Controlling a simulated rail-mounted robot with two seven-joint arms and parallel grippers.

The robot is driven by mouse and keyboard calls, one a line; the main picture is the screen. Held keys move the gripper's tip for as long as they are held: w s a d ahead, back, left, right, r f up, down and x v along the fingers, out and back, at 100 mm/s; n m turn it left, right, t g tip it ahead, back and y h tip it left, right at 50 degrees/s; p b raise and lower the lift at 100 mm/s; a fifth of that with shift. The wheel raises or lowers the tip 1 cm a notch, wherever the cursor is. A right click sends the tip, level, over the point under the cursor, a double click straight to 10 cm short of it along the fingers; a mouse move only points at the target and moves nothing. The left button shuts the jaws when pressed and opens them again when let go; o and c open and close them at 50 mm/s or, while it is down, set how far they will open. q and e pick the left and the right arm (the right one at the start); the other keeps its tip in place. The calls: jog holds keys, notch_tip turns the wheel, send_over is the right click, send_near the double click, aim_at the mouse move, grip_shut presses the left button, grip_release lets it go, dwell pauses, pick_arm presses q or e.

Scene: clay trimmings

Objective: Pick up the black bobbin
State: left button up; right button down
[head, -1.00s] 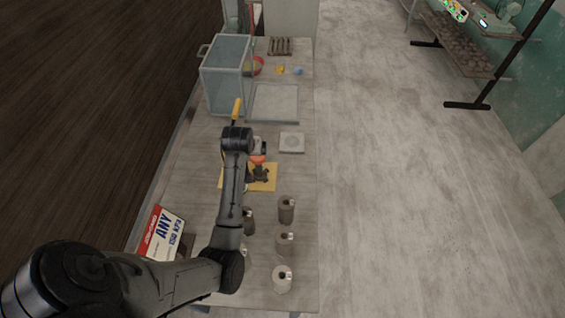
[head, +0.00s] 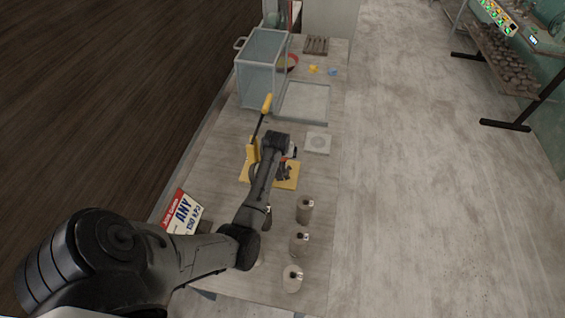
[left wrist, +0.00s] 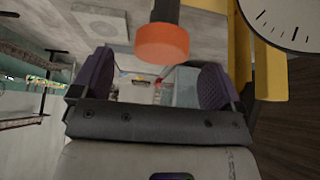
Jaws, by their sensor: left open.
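I cannot pick out a black bobbin for certain. A dark, irregular object (head: 283,173) lies on a yellow base (head: 290,185) in the head view, partly hidden by my left arm. My left gripper (head: 291,155) is above this base, seen small and partly covered by its own arm. In the left wrist view its two purple-padded fingers (left wrist: 155,86) are wide apart with nothing held between them. An orange disc (left wrist: 162,43) on a dark shaft shows beyond the fingers, near a yellow frame and a white dial (left wrist: 290,22). My right gripper is not in view.
Several grey-brown cylinders with small pale labels, such as this one (head: 305,209), stand near the table's right edge.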

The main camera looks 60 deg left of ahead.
pick_arm(q)
jog(key=shift+x, duration=2.1)
jog(key=shift+a, duration=0.1)
jog(key=c, duration=1.5)
jog(key=shift+r, duration=0.1)
